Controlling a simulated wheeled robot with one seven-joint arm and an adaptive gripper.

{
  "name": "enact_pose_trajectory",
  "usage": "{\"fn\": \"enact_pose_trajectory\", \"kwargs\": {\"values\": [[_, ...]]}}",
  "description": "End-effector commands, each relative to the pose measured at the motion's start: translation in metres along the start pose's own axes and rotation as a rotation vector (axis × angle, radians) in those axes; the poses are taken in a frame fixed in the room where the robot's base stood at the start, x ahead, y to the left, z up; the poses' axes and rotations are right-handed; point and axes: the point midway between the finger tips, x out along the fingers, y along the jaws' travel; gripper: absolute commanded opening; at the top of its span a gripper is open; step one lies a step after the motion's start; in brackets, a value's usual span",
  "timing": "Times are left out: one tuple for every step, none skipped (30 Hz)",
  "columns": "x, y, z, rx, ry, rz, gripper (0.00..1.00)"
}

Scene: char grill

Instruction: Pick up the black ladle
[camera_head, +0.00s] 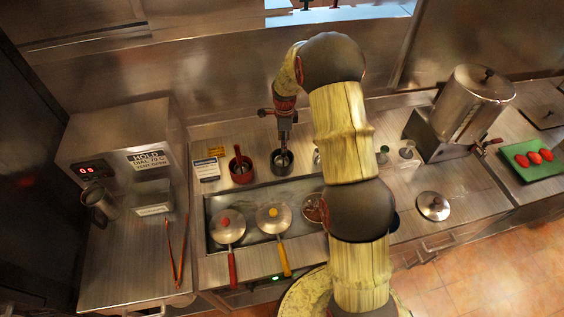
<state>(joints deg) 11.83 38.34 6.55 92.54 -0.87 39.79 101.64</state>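My arm reaches over the counter from the lower right, and my gripper (283,150) points straight down. Its fingers are at a small dark round container (275,170) behind the sunken grill well. The fingers are small and dark here, so I cannot tell whether they are open or shut. I cannot clearly make out a black ladle; the gripper covers much of the dark container, and anything standing in it is hard to tell apart from the fingers.
A red pot (242,176) with a red handle stands just left of the gripper. Bottles (406,152) and a steel pot (473,105) stand right. Red tongs (177,252) lie left.

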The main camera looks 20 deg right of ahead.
Motion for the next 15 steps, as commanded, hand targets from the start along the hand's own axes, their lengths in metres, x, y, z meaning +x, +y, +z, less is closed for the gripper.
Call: {"fn": "enact_pose_trajectory", "kwargs": {"values": [[0.004, 0.0, 0.0, -0.001, 0.0, 0.001, 0.38], [0.007, 0.001, 0.001, -0.001, 0.0, 0.002, 0.38], [0.012, 0.002, 0.001, -0.001, 0.001, 0.003, 0.38], [0.016, 0.002, 0.001, -0.001, 0.001, 0.003, 0.38], [0.02, 0.002, 0.002, -0.001, 0.0, 0.002, 0.38], [0.026, 0.002, 0.002, -0.001, 0.001, 0.003, 0.38], [0.029, 0.002, 0.002, -0.001, 0.0, 0.002, 0.38], [0.034, 0.002, 0.002, -0.001, 0.0, 0.001, 0.38], [0.039, 0.002, 0.002, -0.001, 0.0, 0.001, 0.38], [0.041, 0.002, 0.002, -0.001, 0.0, 0.001, 0.38], [0.043, 0.001, 0.002, -0.001, 0.0, 0.0, 0.38], [0.046, 0.001, 0.002, -0.001, 0.0, -0.001, 0.38], [0.047, 0.001, 0.002, -0.001, 0.0, -0.001, 0.38], [0.048, 0.001, 0.002, -0.001, 0.0, -0.002, 0.38], [0.049, 0.001, 0.002, -0.001, 0.0, -0.002, 0.38]]}}
